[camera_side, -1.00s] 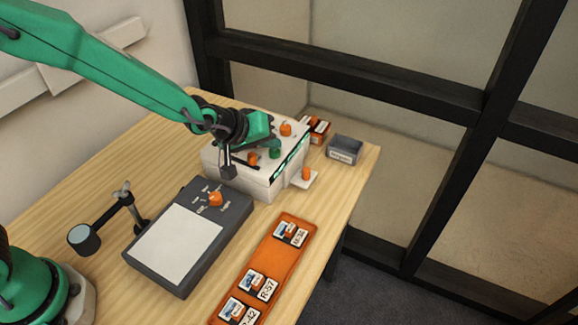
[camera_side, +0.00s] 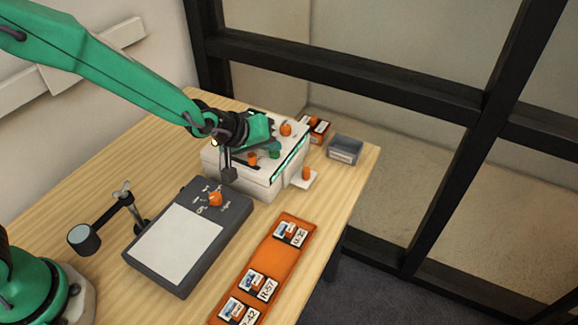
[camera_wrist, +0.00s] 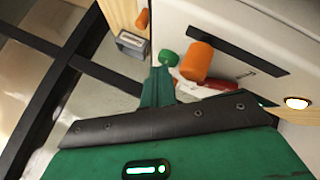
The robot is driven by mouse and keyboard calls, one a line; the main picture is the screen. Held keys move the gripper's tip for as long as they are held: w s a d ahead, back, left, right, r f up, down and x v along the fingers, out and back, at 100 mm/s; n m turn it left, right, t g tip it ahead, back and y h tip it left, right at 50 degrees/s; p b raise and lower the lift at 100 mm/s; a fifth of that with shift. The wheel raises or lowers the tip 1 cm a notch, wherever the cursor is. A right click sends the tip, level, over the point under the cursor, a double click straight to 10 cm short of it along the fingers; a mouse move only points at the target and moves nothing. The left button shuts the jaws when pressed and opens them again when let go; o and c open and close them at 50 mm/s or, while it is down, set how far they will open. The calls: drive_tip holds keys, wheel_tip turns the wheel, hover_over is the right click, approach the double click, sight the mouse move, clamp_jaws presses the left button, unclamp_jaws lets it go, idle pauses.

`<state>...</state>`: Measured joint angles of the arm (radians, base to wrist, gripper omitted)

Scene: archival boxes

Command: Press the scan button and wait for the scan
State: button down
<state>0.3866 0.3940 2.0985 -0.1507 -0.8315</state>
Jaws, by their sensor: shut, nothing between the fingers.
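A round lamp (camera_wrist: 297,103) on the box glows warm white. My gripper (camera_side: 266,143) is shut and empty, low over the box top. In the wrist view its narrow green tip (camera_wrist: 158,85) is close to the green button; I cannot tell whether they touch.
An orange tray (camera_side: 262,262) with labelled cartridges lies at the front right. A dark-grey console (camera_side: 155,275) with a white pad and orange knob is in front of the box. A grey bin (camera_side: 344,149) stands behind right. A lamp-like stand (camera_side: 84,238) is at left.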

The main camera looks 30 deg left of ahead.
sight(270, 158)
drive_tip(key=shift+r, duration=0.85)
idle(0.3)
drive_tip(key=shift+r, duration=2.55)
idle(3.6)
